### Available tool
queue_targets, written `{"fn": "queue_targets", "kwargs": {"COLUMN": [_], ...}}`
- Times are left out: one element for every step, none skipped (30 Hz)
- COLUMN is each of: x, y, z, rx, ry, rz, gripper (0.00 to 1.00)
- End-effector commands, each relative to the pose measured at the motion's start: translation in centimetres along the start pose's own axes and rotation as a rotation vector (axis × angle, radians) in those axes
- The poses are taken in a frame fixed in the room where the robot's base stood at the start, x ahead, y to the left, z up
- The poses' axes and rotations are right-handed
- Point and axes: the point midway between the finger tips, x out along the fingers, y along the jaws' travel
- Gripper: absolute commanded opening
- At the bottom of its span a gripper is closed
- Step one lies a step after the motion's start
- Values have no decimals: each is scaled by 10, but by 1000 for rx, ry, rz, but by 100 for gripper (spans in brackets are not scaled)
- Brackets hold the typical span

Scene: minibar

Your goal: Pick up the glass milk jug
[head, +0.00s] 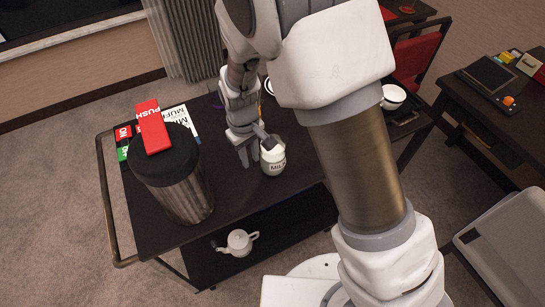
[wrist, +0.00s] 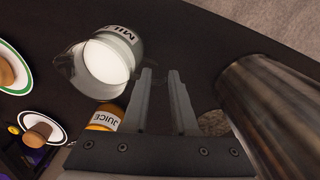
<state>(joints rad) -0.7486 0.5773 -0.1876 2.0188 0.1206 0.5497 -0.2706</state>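The glass milk jug (head: 272,161) is a small clear jug with white milk and a label reading MILK. It stands on the dark cart top, just right of my gripper (head: 254,149) in the head view. In the wrist view the jug (wrist: 106,62) lies up and left of my fingertips (wrist: 160,73), outside the gap between them. My gripper is open and its gap is empty. One finger overlaps the jug's edge in the head view; I cannot tell whether it touches.
A large metal canister (head: 182,185) with a red PUSH box (head: 152,127) on top stands left. A JUICE container (wrist: 104,119) is close by my left finger in the wrist view, with plated food (wrist: 43,127) farther left. A white teapot (head: 238,242) sits on the lower shelf.

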Motion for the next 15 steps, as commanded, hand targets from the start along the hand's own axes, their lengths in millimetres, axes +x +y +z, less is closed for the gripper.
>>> {"fn": "queue_targets", "kwargs": {"x": [10, 14, 20, 24, 28, 31, 33, 34, 36, 36, 36, 36, 36, 36, 36], "y": [-1, -2, -2, -2, -2, -2, -2, -2, -2, -2, -2, -2, -2, -2, -2], "z": [0, -1, -2, -1, -1, -2, -2, -2, -2, -2, -2, -2, -2, -2, -2], "rx": [-1, 0, 0, -1, -1, -1, 0, 0, 0, 0, 0, 0, 0, 0, 0], "ry": [-4, -4, -3, -4, -4, -2, -2, -2, -2, -1, -1, -1, 0, 0, 0], "rz": [0, 0, 0, 0, 0, 0, 0, 0, 0, 0, 0, 0, 0, 0, 0], "gripper": [26, 26, 26, 26, 26, 26, 26, 26, 26, 26, 26, 26, 26, 26, 26]}}
